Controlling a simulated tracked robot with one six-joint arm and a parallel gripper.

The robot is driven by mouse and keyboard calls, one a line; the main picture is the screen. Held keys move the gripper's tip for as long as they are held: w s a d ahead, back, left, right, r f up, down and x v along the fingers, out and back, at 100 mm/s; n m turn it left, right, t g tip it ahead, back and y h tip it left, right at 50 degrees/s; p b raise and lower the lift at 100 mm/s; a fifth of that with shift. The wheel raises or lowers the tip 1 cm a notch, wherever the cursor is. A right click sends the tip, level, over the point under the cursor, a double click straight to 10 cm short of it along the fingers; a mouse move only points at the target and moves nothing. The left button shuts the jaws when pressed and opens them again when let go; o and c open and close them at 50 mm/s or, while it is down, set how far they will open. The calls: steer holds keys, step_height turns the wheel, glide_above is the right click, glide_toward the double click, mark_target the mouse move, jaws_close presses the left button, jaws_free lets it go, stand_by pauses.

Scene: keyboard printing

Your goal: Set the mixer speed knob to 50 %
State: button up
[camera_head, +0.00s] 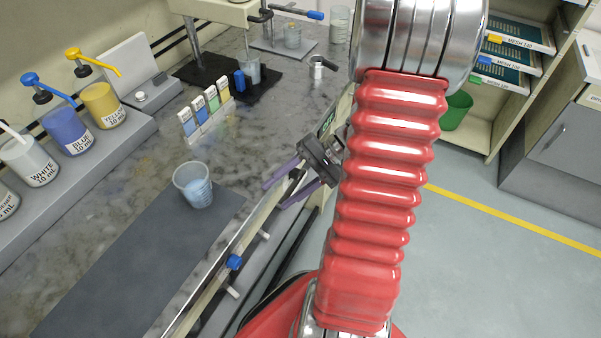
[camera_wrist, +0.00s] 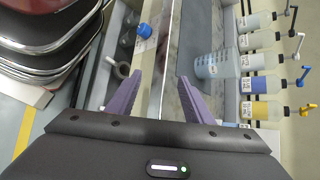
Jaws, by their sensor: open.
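A beige machine (camera_head: 215,10), which looks like the mixer, stands at the back of the bench, cut off by the top edge of the head view. A beaker (camera_head: 250,71) stands by it on a black mat. I cannot make out a speed knob on it. My gripper (camera_head: 272,197) is open and empty, with purple fingers, over the bench's front edge and well in front of the machine. In the wrist view my gripper (camera_wrist: 159,76) points down, its fingers either side of the bench edge. The mixer is not in the wrist view.
A beaker (camera_head: 193,186) of pale blue liquid stands on a grey mat (camera_head: 130,262). Pump bottles, including a blue one (camera_head: 67,130), line the left. Small labelled boxes (camera_head: 205,110) stand mid-bench. Shelves (camera_head: 515,35) stand right.

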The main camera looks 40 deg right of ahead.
mark_target(300, 175)
steer(key=s+d+f+m+t+h, duration=0.2)
steer(key=d+f+m+t, duration=0.3)
steer(key=d, duration=0.3)
steer(key=s+d+f+m+t+h, duration=0.2)
steer(key=s+d+f+m+t, duration=0.2)
steer(key=d+f+m+t, duration=0.2)
steer(key=d+f+t, duration=0.1)
steer(key=d+t, duration=0.1)
steer(key=d, duration=0.1)
steer(key=shift+s+d+f, duration=0.15)
steer(key=shift+d+f, duration=0.05)
steer(key=shift+d, duration=0.05)
steer(key=shift+x, duration=6.95)
steer(key=shift+d, duration=0.1)
steer(key=shift+c, duration=0.5)
steer(key=shift+f, duration=0.1)
steer(key=c, duration=0.9)
steer(key=shift+c, duration=0.2)
